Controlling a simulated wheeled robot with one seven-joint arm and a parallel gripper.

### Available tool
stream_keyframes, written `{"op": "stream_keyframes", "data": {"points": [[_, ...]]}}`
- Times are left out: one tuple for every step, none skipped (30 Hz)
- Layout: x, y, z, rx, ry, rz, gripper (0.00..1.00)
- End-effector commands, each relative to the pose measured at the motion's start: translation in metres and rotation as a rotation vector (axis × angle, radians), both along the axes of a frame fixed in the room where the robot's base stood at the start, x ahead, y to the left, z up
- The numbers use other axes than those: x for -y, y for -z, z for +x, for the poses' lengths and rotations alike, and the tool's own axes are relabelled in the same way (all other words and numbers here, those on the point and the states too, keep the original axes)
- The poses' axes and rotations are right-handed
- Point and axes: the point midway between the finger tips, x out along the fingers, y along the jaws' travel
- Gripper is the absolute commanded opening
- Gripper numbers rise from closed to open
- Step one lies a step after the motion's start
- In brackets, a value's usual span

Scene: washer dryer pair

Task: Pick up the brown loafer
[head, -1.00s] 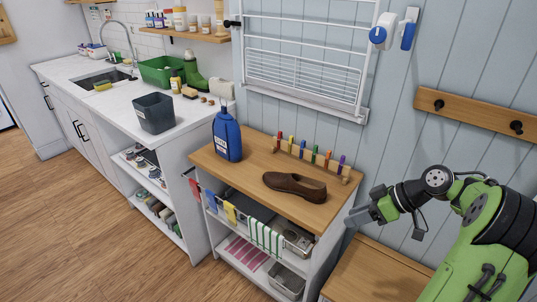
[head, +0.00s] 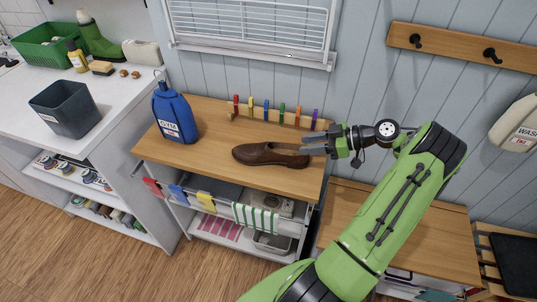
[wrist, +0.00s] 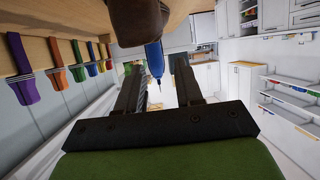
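The brown loafer (head: 268,154) lies on the wooden top of a shelf unit (head: 215,167), its opening toward the right. My gripper (head: 312,147) is at the loafer's right end, with its fingers pointing left toward it. In the wrist view the two fingers of my gripper (wrist: 160,72) stand apart with nothing between them. The dark brown loafer (wrist: 138,20) shows at the top of that view, beyond the fingertips and partly cut off. Whether a finger touches it I cannot tell.
A blue bottle (head: 174,115) stands left of the loafer. A rack of coloured pegs (head: 281,117) stands behind it along the wall. A striped cloth (head: 256,219) hangs below the front edge. A lower wooden bench (head: 345,215) is at the right.

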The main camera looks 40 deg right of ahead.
Motion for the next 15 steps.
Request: {"op": "stream_keyframes", "data": {"points": [[-0.01,0.007,0.009,-0.001,-0.006,0.003,0.36],[-0.014,0.01,0.014,-0.001,-0.005,0.001,0.36],[-0.019,0.013,0.02,-0.001,-0.005,0.001,0.36],[-0.023,0.015,0.023,-0.001,-0.004,0.001,0.36],[-0.026,0.017,0.027,-0.001,-0.004,0.001,0.36],[-0.028,0.018,0.03,-0.001,-0.002,0.001,0.36],[-0.03,0.019,0.032,-0.001,-0.002,0.0,0.36],[-0.032,0.02,0.034,-0.001,-0.002,0.0,0.36],[-0.035,0.022,0.037,-0.001,-0.002,0.0,0.36],[-0.038,0.024,0.04,-0.002,-0.003,0.0,0.36],[-0.042,0.026,0.044,-0.001,-0.003,-0.001,0.36],[-0.048,0.03,0.049,0.0,-0.004,0.0,0.36],[-0.052,0.033,0.053,-0.002,-0.004,0.0,0.36],[-0.055,0.034,0.057,0.0,-0.004,0.0,0.36],[-0.059,0.037,0.062,0.0,-0.004,0.0,0.36]]}}
